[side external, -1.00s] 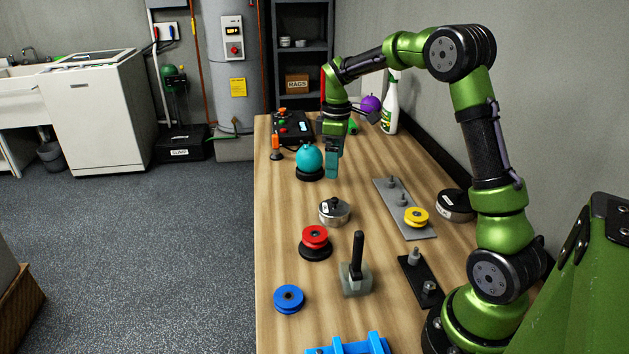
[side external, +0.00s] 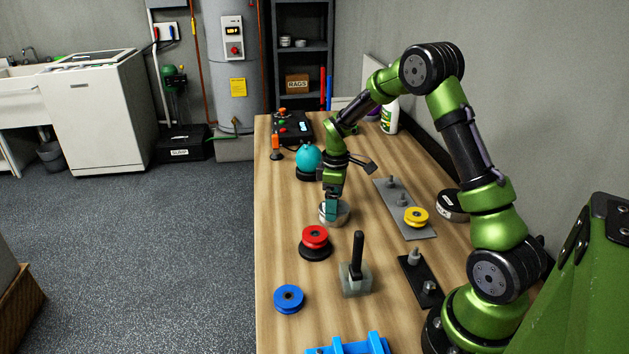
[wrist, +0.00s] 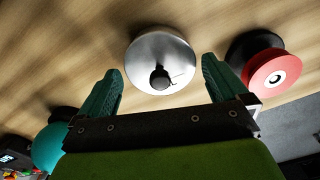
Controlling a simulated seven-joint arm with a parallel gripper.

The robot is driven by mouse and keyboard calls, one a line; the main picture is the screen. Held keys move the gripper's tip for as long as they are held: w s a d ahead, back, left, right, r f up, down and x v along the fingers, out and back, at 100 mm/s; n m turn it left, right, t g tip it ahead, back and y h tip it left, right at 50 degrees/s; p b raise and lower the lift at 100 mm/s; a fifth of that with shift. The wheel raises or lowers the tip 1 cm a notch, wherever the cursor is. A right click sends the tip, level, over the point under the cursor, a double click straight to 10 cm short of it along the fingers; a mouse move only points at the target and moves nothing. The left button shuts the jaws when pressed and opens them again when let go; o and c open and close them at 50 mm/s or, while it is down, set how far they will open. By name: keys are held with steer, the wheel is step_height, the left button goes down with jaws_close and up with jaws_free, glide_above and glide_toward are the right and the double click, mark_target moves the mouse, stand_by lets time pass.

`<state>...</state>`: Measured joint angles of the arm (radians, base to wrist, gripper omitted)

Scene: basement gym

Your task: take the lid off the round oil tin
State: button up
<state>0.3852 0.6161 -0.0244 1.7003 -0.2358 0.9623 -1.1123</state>
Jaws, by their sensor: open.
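The round tin (side external: 345,213) is silver and stands upright on the bench; my gripper hides part of it in the side view. In the wrist view the tin's silver lid (wrist: 160,45) shows from above, with a black knob (wrist: 160,77) on it. The lid appears seated on the tin. My gripper (side external: 332,217) points down over the tin. Its teal fingers are apart in the wrist view (wrist: 162,68), one on each side of the knob, with nothing held. Whether the fingertips touch the lid cannot be told.
A red spool (side external: 315,237) on a black base stands close in front of the tin. A teal ball (side external: 308,158) sits behind it. A grey plate (side external: 412,222) with pegs and a yellow spool (side external: 416,216) lies to the right. A black-handled block (side external: 356,279) stands nearer.

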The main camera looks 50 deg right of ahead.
steer(key=shift+c, duration=0.5)
steer(key=c, duration=0.7)
